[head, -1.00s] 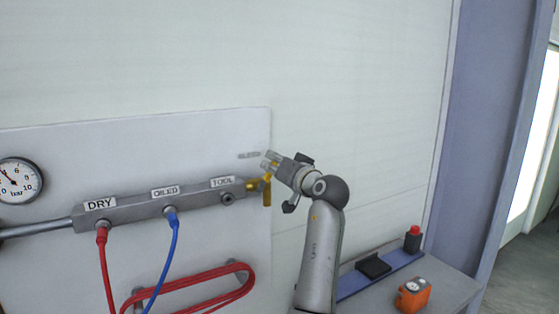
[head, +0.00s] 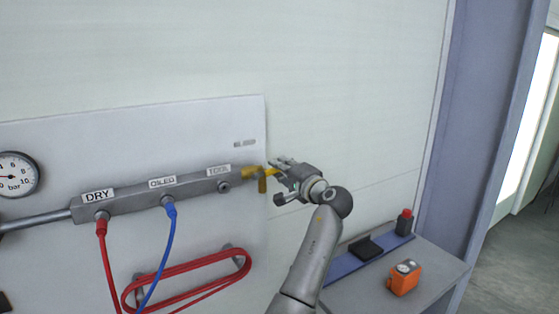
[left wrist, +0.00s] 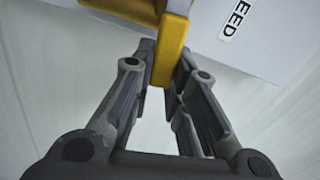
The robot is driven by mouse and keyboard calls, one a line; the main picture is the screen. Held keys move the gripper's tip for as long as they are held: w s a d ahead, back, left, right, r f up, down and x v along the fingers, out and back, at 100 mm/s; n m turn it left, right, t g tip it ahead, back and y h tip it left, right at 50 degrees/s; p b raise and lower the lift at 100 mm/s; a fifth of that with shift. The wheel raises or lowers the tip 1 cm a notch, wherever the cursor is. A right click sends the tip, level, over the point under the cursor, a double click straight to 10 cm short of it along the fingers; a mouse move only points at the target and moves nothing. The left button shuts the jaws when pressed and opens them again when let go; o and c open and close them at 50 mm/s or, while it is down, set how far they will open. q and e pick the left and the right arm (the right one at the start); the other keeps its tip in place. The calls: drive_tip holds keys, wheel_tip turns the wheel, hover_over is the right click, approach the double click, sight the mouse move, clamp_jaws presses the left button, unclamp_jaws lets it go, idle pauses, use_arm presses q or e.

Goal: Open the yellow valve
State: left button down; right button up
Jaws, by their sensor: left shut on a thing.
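The yellow valve (head: 250,172) sits at the right end of the grey manifold (head: 150,196), beside the TOOL label. My left gripper (head: 279,170) is at the valve's right side, reaching in from the lower right. In the left wrist view, the valve's yellow handle (left wrist: 171,52) comes down from the top between the two fingertips of the gripper (left wrist: 166,78). The gripper is shut on this handle. In the head view the fingers partly hide the handle's end. My right gripper is not in view.
Red (head: 104,265) and blue (head: 171,240) hoses hang from the manifold. A pressure gauge (head: 15,175) is at the far left and a coiled red hose (head: 185,278) below. A bench (head: 440,270) at lower right carries an orange device (head: 404,278) and a red-capped bottle (head: 404,222).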

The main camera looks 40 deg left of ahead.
use_arm(q)
drive_tip(key=shift+w+f+m, duration=0.1)
drive_tip(key=shift+f+m, duration=0.3)
drive_tip(key=shift+m, duration=0.4)
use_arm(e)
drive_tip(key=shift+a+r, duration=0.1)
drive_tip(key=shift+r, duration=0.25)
use_arm(q)
drive_tip(key=shift+f, duration=0.15)
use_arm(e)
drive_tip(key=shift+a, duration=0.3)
use_arm(q)
drive_tip(key=c, duration=1.4)
unclamp_jaws()
drive_tip(key=shift+d+f, duration=0.1)
drive_tip(key=v, duration=1.1)
drive_tip(key=shift+s+d, duration=0.2)
drive_tip(key=shift+d, duration=0.15)
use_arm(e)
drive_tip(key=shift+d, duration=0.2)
